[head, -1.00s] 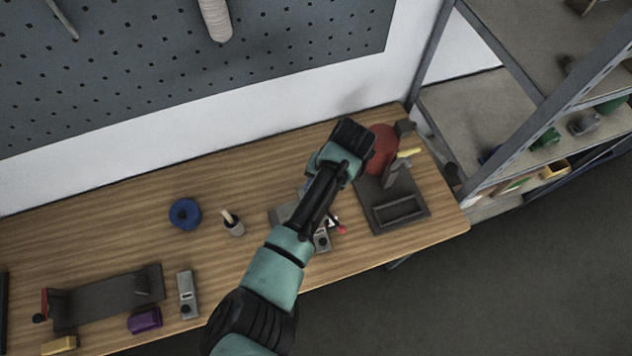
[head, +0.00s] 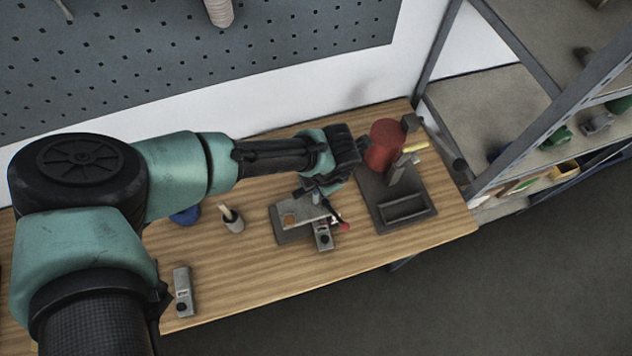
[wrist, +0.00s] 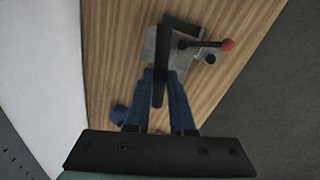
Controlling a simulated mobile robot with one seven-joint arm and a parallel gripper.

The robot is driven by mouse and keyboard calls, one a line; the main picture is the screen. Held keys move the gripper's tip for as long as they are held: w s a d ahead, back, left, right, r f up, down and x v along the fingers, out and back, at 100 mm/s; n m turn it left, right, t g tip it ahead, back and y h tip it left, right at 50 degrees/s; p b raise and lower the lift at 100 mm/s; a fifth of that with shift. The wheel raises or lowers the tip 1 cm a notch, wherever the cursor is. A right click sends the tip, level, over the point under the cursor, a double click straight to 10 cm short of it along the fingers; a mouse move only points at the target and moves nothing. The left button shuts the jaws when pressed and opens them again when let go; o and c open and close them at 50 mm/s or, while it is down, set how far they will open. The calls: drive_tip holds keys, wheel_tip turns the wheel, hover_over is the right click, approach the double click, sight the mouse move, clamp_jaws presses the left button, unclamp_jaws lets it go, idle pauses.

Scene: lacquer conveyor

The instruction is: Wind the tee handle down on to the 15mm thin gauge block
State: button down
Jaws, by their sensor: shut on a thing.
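The fixture (head: 292,235) is a grey plate with a dark upper part on the bench; it also shows in the wrist view (wrist: 151,48). A dark bar, which looks like the tee handle (wrist: 159,88), runs between the blue fingers of my gripper (wrist: 161,78). The fingers are shut on it. In the head view my gripper (head: 326,186) is above the fixture's back right side and hides part of it. A lever with a red ball (wrist: 227,45) sticks out to the right. I cannot make out the gauge block or whether the handle touches it.
A dark machine base (head: 410,226) with a red round body (head: 382,147) stands close on the right. A small cup (head: 234,222) stands left of the fixture, and a grey block (head: 184,290) lies at front left. A shelf rack (head: 520,110) is beyond the right end.

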drive_tip(key=shift+m+b, duration=0.3)
drive_tip(key=shift+m, duration=0.5)
drive_tip(key=c, duration=0.8)
unclamp_jaws()
drive_tip(key=shift+o, duration=0.2)
drive_tip(key=shift+r, duration=0.1)
drive_tip(key=b+v, duration=0.2)
drive_tip(key=v, duration=1.1)
drive_tip(key=shift+s+a, duration=0.1)
drive_tip(key=shift+a, duration=0.05)
